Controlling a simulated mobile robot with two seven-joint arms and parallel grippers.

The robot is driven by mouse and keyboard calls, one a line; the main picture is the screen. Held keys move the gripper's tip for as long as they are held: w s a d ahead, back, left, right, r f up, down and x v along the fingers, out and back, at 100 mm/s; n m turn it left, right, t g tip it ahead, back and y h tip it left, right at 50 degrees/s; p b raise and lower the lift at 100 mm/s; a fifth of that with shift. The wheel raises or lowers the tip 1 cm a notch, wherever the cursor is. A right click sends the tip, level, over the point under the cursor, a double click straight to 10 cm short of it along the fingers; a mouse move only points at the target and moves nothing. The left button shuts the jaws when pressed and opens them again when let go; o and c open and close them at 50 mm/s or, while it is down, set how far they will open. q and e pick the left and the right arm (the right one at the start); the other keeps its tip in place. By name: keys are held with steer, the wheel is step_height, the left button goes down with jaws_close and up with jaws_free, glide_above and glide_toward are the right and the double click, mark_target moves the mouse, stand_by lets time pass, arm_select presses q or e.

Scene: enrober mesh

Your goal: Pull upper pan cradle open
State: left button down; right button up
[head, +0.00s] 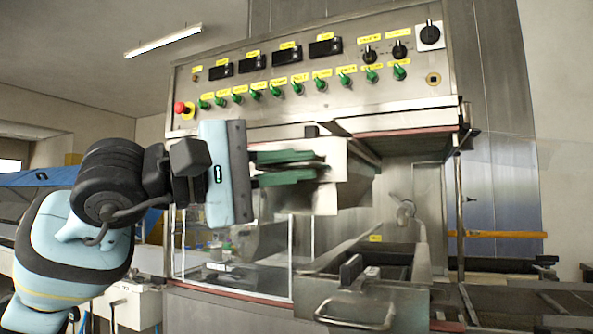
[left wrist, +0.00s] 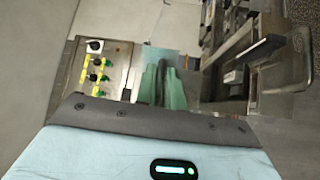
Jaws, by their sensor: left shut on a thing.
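The upper pan cradle (head: 345,190) is a pale steel, box-like part below the control panel in the head view. My left gripper (head: 300,168) reaches in from the left, its green fingers close together at the cradle's near left end. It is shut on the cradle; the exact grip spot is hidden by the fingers. In the left wrist view the green fingers (left wrist: 164,88) point away from the camera, close together. My right gripper is not in view.
The control panel (head: 312,105) with green knobs and a red stop button is above. A lower steel tray (head: 385,295) with a loop handle stands below right. A clear window (head: 240,270) is at lower left. An orange bar (head: 500,234) sits at right.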

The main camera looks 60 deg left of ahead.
arm_select(q)
steer(key=shift+s+d+r, duration=0.1)
steer(key=shift+s, duration=0.05)
steer(key=c, duration=1.8)
jaws_free()
steer(key=shift+o, duration=1.3)
steer(key=shift+s, duration=0.2)
steer(key=shift+w, duration=0.1)
steer(key=b+v, duration=0.2)
steer(key=v, duration=0.5)
steer(key=shift+s, duration=0.35)
